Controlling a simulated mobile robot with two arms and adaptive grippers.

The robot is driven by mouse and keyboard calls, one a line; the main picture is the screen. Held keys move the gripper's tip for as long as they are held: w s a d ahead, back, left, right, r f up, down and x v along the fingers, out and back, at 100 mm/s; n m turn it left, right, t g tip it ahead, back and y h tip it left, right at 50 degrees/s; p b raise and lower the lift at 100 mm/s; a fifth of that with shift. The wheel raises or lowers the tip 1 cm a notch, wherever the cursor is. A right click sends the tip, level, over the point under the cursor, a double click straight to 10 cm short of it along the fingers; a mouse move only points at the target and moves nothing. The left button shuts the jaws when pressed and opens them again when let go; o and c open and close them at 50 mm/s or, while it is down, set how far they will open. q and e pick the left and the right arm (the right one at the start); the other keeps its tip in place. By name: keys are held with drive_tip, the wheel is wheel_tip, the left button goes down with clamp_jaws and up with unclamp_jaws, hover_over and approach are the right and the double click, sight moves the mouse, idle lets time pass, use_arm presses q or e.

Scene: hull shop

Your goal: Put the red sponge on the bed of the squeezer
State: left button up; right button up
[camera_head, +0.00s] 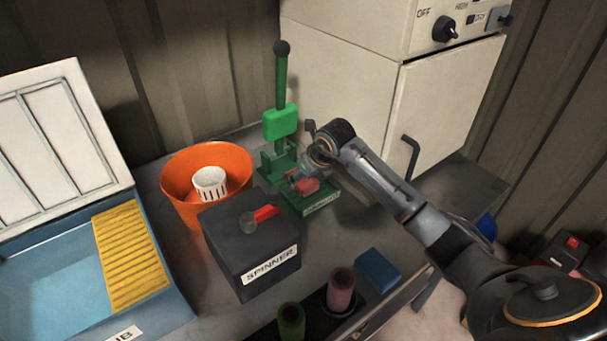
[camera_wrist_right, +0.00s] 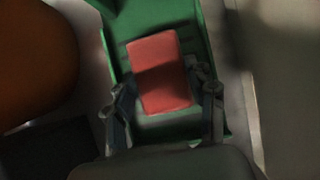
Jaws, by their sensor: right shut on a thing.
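The red sponge (camera_head: 307,186) is at the green squeezer (camera_head: 281,133), over its bed. In the right wrist view the red sponge (camera_wrist_right: 159,72) lies between the two fingers of my right gripper (camera_wrist_right: 163,105), with the green bed (camera_wrist_right: 180,126) under it. I cannot tell whether the sponge touches the bed. My right gripper (camera_head: 300,178) is shut on the sponge. The squeezer's lever stands upright with its green block raised above the bed. My left gripper is not in view.
The black spinner box (camera_head: 240,240) stands in front of the squeezer. An orange bucket (camera_head: 180,200) holding a white basket (camera_head: 209,184) is to the left. A blue tub (camera_head: 60,290) with a yellow ribbed board (camera_head: 130,255) is further left. A blue sponge (camera_head: 378,269) lies near the front edge. A cream cabinet (camera_head: 350,100) stands behind.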

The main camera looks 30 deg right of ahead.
drive_tip(key=shift+f, duration=0.1)
drive_tip(key=o, duration=1.1)
drive_tip(key=shift+r, duration=0.35)
drive_tip(key=b+v, duration=0.2)
drive_tip(key=v, duration=0.9)
drive_tip(key=shift+s+r, duration=0.2)
drive_tip(key=shift+r, duration=0.05)
